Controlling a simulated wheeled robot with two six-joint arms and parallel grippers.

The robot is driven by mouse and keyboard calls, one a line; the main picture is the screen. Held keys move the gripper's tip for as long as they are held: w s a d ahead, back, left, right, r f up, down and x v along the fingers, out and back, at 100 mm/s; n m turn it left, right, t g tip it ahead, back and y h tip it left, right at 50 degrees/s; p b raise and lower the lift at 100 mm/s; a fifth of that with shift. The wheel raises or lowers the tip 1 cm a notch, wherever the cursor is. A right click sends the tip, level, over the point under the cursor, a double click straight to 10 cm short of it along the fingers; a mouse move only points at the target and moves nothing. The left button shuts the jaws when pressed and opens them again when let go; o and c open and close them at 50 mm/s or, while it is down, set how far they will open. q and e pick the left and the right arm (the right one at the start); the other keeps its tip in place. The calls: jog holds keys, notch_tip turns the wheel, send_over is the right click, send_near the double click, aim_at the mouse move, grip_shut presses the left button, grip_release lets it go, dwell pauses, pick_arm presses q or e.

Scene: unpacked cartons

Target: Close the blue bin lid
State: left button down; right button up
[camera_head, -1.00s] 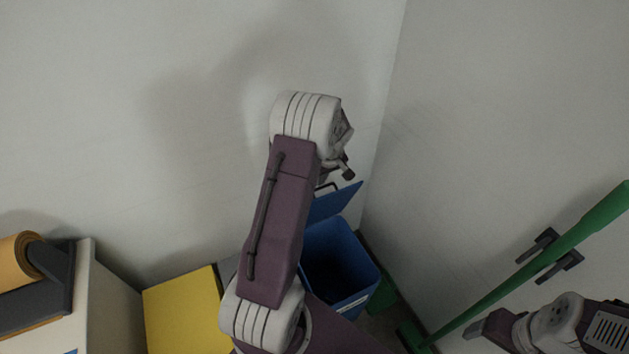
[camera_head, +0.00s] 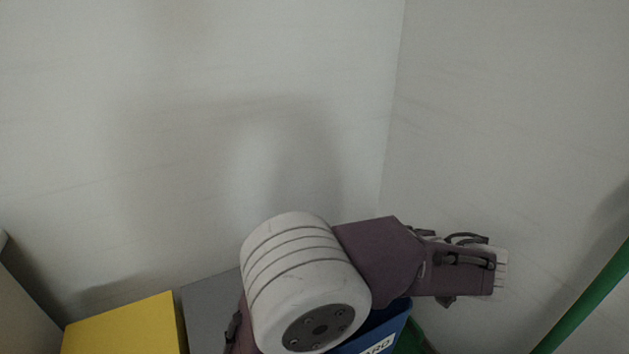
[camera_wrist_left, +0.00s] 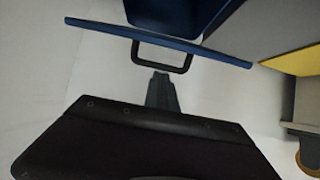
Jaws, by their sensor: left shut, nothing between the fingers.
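The blue bin (camera_head: 385,335) stands low in the head view, largely hidden behind my left arm, with part of a white label showing. In the left wrist view the bin body (camera_wrist_left: 180,18) is at the top. Its blue lid (camera_wrist_left: 100,28) shows nearly edge-on as a long strip, standing away from the bin body, so it is open. A dark loop handle (camera_wrist_left: 160,42) sticks out from the lid. My left gripper (camera_wrist_left: 160,76) is shut and empty, its tip just short of the handle, with contact unclear. My right gripper is out of view.
A yellow box (camera_head: 125,328) and a grey box (camera_head: 212,310) stand left of the bin. A green bin (camera_head: 412,338) is just right of it. A green pole (camera_head: 590,297) leans at the right. Pale walls meet in a corner behind.

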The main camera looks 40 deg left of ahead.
pick_arm(q)
jog(key=s+d+f+y+b, duration=0.1)
jog(key=s+d+f+b, duration=0.1)
jog(key=f+b, duration=0.5)
jog(key=s+d+f+b, duration=0.1)
jog(key=d+f+b, duration=0.4)
jog(key=f+b, duration=0.3)
jog(key=shift+s+f+t+y, duration=0.3)
jog(key=shift+s+f+y, duration=0.1)
jog(key=shift+f, duration=1)
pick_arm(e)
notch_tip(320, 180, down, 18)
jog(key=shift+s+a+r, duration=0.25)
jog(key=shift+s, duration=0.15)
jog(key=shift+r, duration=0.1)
